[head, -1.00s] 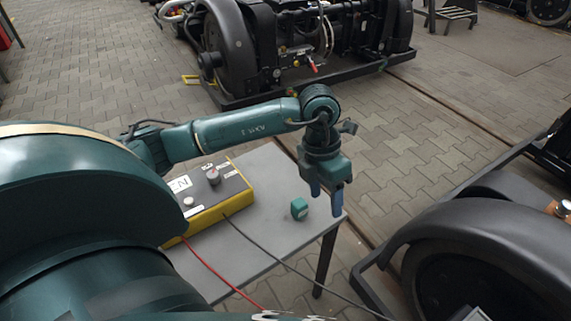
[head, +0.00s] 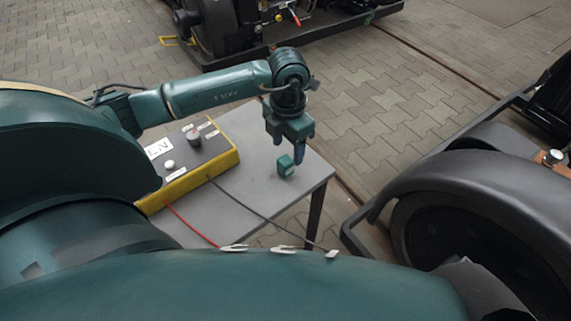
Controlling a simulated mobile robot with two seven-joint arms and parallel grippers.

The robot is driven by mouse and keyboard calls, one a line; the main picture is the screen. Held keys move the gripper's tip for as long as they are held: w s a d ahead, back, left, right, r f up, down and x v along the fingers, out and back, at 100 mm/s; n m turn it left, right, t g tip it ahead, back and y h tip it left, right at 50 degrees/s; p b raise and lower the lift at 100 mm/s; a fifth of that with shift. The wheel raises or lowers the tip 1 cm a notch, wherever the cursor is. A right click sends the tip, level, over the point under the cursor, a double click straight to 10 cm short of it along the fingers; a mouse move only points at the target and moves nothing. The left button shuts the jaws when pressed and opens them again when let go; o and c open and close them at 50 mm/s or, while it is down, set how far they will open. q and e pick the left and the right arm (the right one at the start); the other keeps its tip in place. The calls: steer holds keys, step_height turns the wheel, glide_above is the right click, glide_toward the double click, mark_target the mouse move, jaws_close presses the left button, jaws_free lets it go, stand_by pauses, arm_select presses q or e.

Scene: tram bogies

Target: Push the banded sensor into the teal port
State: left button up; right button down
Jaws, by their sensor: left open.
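A small teal block (head: 285,165) with a lighter mark on its side sits on the grey table (head: 262,207) near its right end. I cannot tell whether it has the port. My left gripper (head: 287,150) points down, open, with its dark blue fingers close behind and above the block. Nothing shows between the fingers; contact with the block cannot be judged. A short silver cylinder (head: 553,157) stands on an orange-brown base on the right bogie; I cannot tell whether it is the banded sensor. My right gripper is not in view.
A yellow-edged control box (head: 197,160) with knobs stands on the table's left part. A red cable (head: 190,222) and a dark cable (head: 262,216) run toward me. A bogie wheel (head: 478,225) fills the right; another bogie (head: 290,30) stands behind. Paving lies between.

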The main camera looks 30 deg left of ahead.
arm_select(q)
steer(key=shift+f, duration=0.9)
step_height(320, 180, down, 5)
steer(key=shift+f+b, duration=0.15)
steer(key=shift+b, duration=0.4)
steer(key=shift+c, duration=0.5)
steer(key=c, duration=0.9)
